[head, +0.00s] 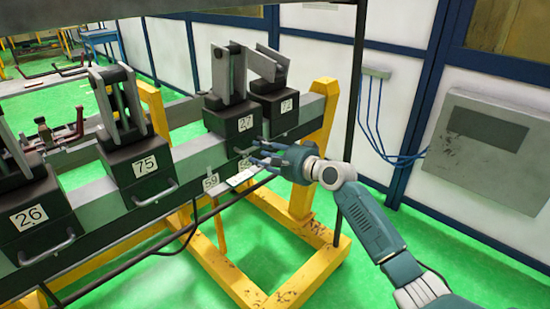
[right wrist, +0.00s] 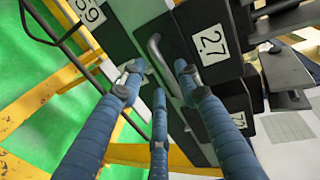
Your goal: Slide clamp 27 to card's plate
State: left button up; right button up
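Clamp 27 (head: 232,117) is a dark block with upright grey jaws, sitting on the grey rail beside clamp 71 or 72 (head: 280,105). In the right wrist view its label (right wrist: 211,42) reads 27, and its grey handle (right wrist: 157,50) lies between my fingers. My right gripper (head: 250,155) is at the front of clamp 27; in the right wrist view it (right wrist: 157,78) is open around the handle, contact unclear. A plate marked 59 (head: 210,183) hangs below the rail; it also shows in the right wrist view (right wrist: 88,12). A white card (head: 240,178) is beside it, its text unreadable. Another plate is partly hidden.
Clamps 75 (head: 138,165) and 26 (head: 35,215) sit farther left on the grey rail (head: 200,155). A yellow frame (head: 235,275) carries the rail over the green floor. A dark post (head: 352,120) stands right of clamp 27. The rail between 75 and 27 is free.

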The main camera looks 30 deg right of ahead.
jog(key=v, duration=0.7)
